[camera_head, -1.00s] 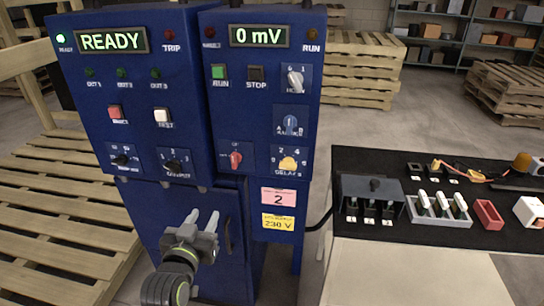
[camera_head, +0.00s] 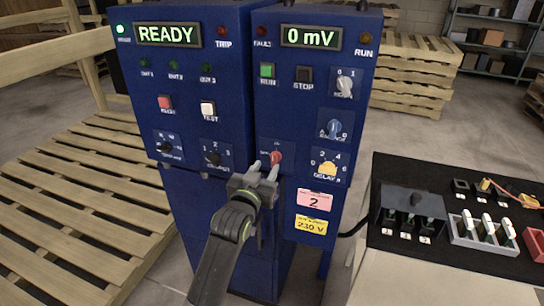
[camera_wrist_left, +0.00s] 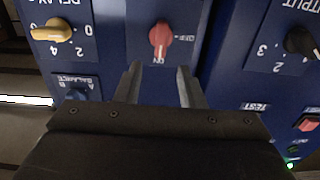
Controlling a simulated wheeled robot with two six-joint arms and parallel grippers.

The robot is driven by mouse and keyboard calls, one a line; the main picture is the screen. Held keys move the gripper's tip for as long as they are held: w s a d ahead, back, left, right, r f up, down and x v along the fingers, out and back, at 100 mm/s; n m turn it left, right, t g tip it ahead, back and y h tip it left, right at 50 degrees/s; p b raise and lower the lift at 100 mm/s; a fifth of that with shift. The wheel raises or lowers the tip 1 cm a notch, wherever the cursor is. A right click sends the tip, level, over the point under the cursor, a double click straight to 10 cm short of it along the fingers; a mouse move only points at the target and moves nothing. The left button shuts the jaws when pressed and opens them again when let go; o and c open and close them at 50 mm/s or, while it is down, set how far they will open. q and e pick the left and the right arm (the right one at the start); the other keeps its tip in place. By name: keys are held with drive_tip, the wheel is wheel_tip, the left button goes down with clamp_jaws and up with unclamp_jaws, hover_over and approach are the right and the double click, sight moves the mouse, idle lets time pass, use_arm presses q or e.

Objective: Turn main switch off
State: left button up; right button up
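The main switch is a red rotary knob (camera_head: 276,157) low on the right panel of the blue cabinet. It also shows in the left wrist view (camera_wrist_left: 161,36), where the panel appears upside down; its handle stands about in line with the ON mark. My left gripper (camera_head: 265,168) is just in front of the knob and partly covers its plate. In the left wrist view the two fingers (camera_wrist_left: 160,68) are apart with nothing between them. The knob lies beyond their tips, centred on the gap. Contact is not visible. My right gripper is not in view.
A yellow delay knob (camera_head: 327,169) is right of the red knob and a black output knob (camera_head: 212,158) is left. The displays read READY (camera_head: 167,35) and 0 mV (camera_head: 311,37). A black-topped table (camera_head: 390,168) with parts stands at the right; pallets (camera_head: 60,200) lie left.

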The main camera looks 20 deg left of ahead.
sight(273, 157)
use_arm(q)
drive_tip(key=shift+w+d, duration=0.1)
drive_tip(key=shift+w, duration=2.9)
drive_tip(key=c, duration=0.7)
